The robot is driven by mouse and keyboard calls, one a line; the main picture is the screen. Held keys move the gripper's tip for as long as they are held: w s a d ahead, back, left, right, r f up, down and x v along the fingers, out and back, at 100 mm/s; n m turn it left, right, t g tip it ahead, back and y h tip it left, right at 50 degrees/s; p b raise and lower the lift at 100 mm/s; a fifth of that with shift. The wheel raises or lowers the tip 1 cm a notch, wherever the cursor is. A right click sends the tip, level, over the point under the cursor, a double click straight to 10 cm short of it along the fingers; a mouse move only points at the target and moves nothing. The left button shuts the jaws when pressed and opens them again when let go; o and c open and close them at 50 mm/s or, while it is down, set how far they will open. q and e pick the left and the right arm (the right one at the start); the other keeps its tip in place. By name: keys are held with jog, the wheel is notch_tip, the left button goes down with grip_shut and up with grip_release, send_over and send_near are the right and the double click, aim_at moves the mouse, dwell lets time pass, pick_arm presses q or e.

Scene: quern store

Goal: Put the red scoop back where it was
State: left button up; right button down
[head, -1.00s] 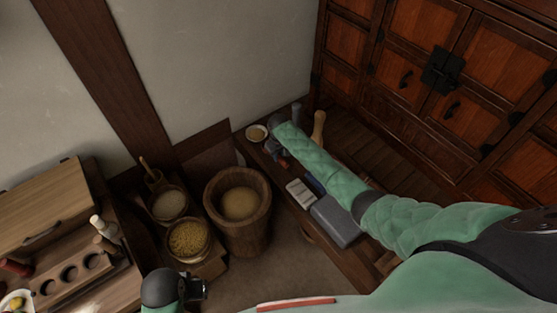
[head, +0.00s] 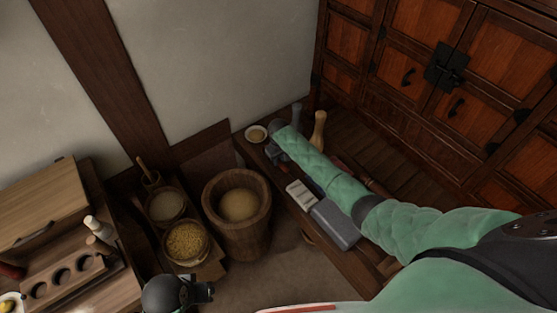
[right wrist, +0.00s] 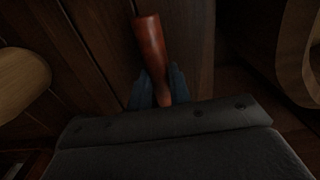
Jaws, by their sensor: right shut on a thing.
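My right gripper (right wrist: 158,94) is shut on a smooth red-brown piece (right wrist: 150,45) in the right wrist view. It looks like the red scoop's handle; no scoop bowl shows there. In the head view my right gripper (head: 275,155) is low over the far end of the narrow wooden bench (head: 283,198), partly hidden by my own arm. I cannot tell whether the held piece touches the bench. My left gripper (head: 203,291) is at the bottom of the head view, holding nothing visible; its jaw opening is unclear.
A small dish (head: 256,134) stands at the bench's far end. A pale block (head: 301,194) and a grey box (head: 335,224) lie nearer. A wooden tub (head: 237,232) and two filled baskets (head: 187,241) stand left. Pale wooden pestle-like thing (head: 318,130) stands right.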

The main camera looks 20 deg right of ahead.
aim_at(279, 160)
jog(key=c, duration=1.3)
grip_release()
jog(key=shift+r, duration=0.65)
pick_arm(q)
jog(key=shift+w+d+f+t+b, duration=0.15)
jog(key=shift+d+f+b, duration=0.1)
jog(key=shift+d+f, duration=0.15)
jog(key=shift+w+d+f+t+b, duration=0.15)
jog(key=shift+d+f+b, duration=0.1)
jog(key=shift+f, duration=0.15)
pick_arm(e)
notch_tip(279, 160, up, 11)
pick_arm(q)
jog(key=shift+d, duration=0.15)
